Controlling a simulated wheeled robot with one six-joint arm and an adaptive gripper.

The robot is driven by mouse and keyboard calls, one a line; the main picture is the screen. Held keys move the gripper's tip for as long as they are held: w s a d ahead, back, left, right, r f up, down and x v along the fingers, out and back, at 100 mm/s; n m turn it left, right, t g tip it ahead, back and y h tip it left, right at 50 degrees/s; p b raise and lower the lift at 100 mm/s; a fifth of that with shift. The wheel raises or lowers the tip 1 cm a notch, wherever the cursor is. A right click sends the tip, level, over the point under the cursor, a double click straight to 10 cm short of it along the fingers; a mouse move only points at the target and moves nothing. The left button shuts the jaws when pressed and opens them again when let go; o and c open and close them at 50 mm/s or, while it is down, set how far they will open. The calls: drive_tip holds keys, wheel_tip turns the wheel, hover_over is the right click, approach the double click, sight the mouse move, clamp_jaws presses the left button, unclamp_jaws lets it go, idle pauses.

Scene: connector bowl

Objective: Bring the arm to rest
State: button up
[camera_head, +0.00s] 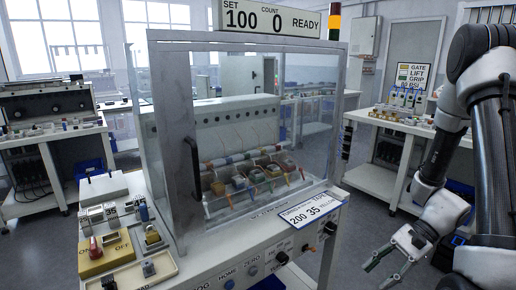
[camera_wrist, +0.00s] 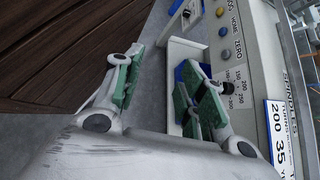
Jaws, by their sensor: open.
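My gripper (camera_head: 385,265) is low at the right in the head view, beside the front right corner of the white machine (camera_head: 215,264). Its jaws are apart with nothing between them. In the wrist view the two green-padded fingers (camera_wrist: 158,92) stand open, with grey floor showing between them. My arm bends down from the upper right of the head view. The machine's control panel, with its buttons and knobs, runs along the right of the wrist view.
A clear guarded enclosure (camera_head: 240,110) with a door handle (camera_head: 192,165) tops the machine. A display (camera_head: 268,18) reads "100", "0" and "READY". A label card (camera_head: 312,209) shows 200 and 35. A bench (camera_head: 376,184) stands behind my arm. Floor is open between machine and bench.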

drive_tip(key=s+d+r+n+t+h, duration=0.1)
drive_tip(key=s+r+n+t+h, duration=0.1)
drive_tip(key=r, duration=0.7)
drive_tip(key=s+d+r+n+t+h, duration=0.2)
drive_tip(key=r+n, duration=0.4)
drive_tip(key=r, duration=0.3)
drive_tip(key=s+d+r+n+t+h, duration=0.2)
drive_tip(key=s+r+n+t+h, duration=0.1)
drive_tip(key=r, duration=0.6)
drive_tip(key=shift+s+n+h, duration=0.15)
drive_tip(key=shift+n+h, duration=0.45)
drive_tip(key=shift+h, duration=0.6)
drive_tip(key=shift+o, duration=0.4)
drive_tip(key=shift+d, duration=0.1)
